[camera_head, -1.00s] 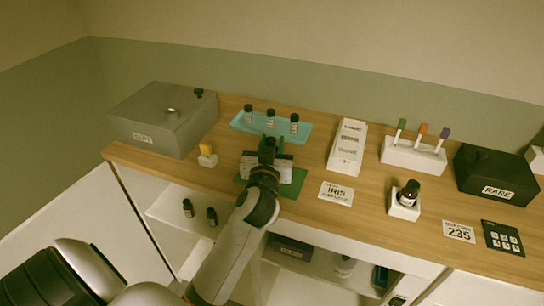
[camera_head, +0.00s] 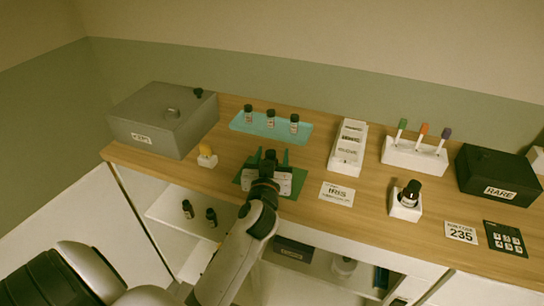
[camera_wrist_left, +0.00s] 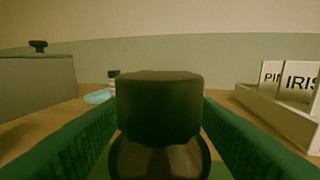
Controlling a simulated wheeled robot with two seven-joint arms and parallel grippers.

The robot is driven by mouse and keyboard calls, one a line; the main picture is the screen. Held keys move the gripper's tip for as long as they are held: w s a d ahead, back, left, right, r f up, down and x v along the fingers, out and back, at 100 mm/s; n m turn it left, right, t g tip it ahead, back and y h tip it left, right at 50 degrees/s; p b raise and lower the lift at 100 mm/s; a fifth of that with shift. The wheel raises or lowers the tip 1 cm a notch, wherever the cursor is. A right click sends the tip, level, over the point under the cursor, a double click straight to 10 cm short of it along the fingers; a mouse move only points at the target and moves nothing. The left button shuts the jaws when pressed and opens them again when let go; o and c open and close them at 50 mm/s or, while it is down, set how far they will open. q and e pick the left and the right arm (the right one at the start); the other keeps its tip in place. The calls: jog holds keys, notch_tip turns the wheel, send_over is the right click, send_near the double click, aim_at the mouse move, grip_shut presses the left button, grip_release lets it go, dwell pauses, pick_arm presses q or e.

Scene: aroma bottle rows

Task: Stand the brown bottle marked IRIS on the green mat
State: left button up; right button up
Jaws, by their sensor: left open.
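A brown bottle with a black cap stands upright at the green mat (camera_head: 298,187); it fills the middle of the left wrist view (camera_wrist_left: 160,110). Its base is hidden and its label cannot be read. My left gripper (camera_head: 269,160) is open, with its green fingers on either side of the bottle. In the left wrist view a gap shows between the bottle and each finger. Three small dark-capped bottles stand on the teal tray (camera_head: 240,127) behind. A card reading IRIS (camera_head: 337,194) lies right of the mat. My right gripper is out of view.
A grey box (camera_head: 160,115) and a small yellow-topped holder (camera_head: 207,156) are at left. A white card rack (camera_head: 348,148), a pen stand (camera_head: 413,155), a dark bottle on a white block (camera_head: 405,206) and a black RARE box (camera_head: 495,173) stand at right.

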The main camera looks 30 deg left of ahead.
pick_arm(q)
jog(key=shift+r, duration=0.1)
jog(key=shift+s+d, duration=0.1)
jog(key=b+v, duration=0.2)
jog(key=v, duration=0.8)
jog(key=shift+s+d+b, duration=0.25)
jog(key=shift+s+b, duration=0.1)
jog(key=shift+s+d, duration=0.2)
jog(key=shift+s, duration=0.25)
